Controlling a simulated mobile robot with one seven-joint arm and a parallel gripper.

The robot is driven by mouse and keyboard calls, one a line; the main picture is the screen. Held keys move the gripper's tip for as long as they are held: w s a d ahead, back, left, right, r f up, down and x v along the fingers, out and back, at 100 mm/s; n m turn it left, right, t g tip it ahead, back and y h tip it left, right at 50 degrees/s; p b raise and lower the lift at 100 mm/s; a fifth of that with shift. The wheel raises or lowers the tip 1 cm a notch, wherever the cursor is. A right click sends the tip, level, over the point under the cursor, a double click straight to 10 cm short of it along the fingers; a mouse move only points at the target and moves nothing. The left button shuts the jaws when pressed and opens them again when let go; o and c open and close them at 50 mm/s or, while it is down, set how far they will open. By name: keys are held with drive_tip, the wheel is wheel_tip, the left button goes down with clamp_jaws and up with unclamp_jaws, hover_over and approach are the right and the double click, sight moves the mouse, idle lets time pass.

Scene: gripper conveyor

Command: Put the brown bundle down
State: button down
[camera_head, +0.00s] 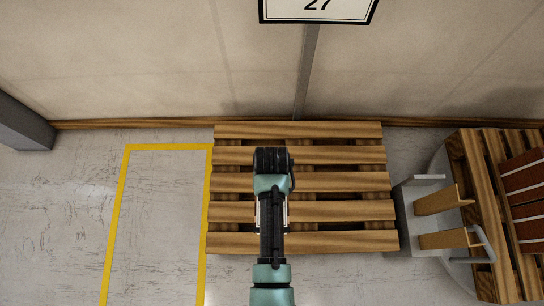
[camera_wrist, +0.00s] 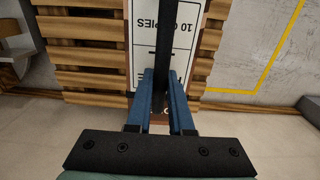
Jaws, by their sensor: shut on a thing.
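The brown bundle (camera_wrist: 150,45) shows in the wrist view as a brown piece with a large white label reading "10 COPIES". A dark upright strip runs along it between the fingers. My gripper (camera_wrist: 166,75) has its blue fingers shut on the bundle. Beneath it lies a slatted wooden pallet (camera_head: 300,129), also seen in the wrist view (camera_wrist: 75,52). In the head view my arm covers the gripper and most of the bundle; only thin pale slivers show beside the arm. I cannot tell whether the bundle touches the slats.
A yellow-lined floor area (camera_head: 208,190) is left of the pallet, empty. To the right stand a grey fixture (camera_head: 405,205) with wooden blocks and another slatted pallet (camera_head: 477,180) bearing red-brown pieces (camera_head: 525,195). A wall (camera_head: 150,70) with a "27" sign (camera_head: 318,8) closes the back.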

wheel_tip(320, 180, down, 34)
drive_tip(key=w+b, duration=0.1)
drive_tip(key=b, duration=3.1)
drive_tip(key=shift+w, duration=0.25)
drive_tip(key=c, duration=1.3)
unclamp_jaws()
drive_tip(key=shift+f+b, duration=0.1)
drive_tip(key=shift+b, duration=0.2)
drive_tip(key=o, duration=0.5)
drive_tip(key=shift+s, duration=0.1)
wheel_tip(320, 180, up, 12)
drive_tip(key=p, duration=0.5)
drive_tip(key=shift+r+p, duration=0.2)
drive_tip(key=shift+p, duration=0.2)
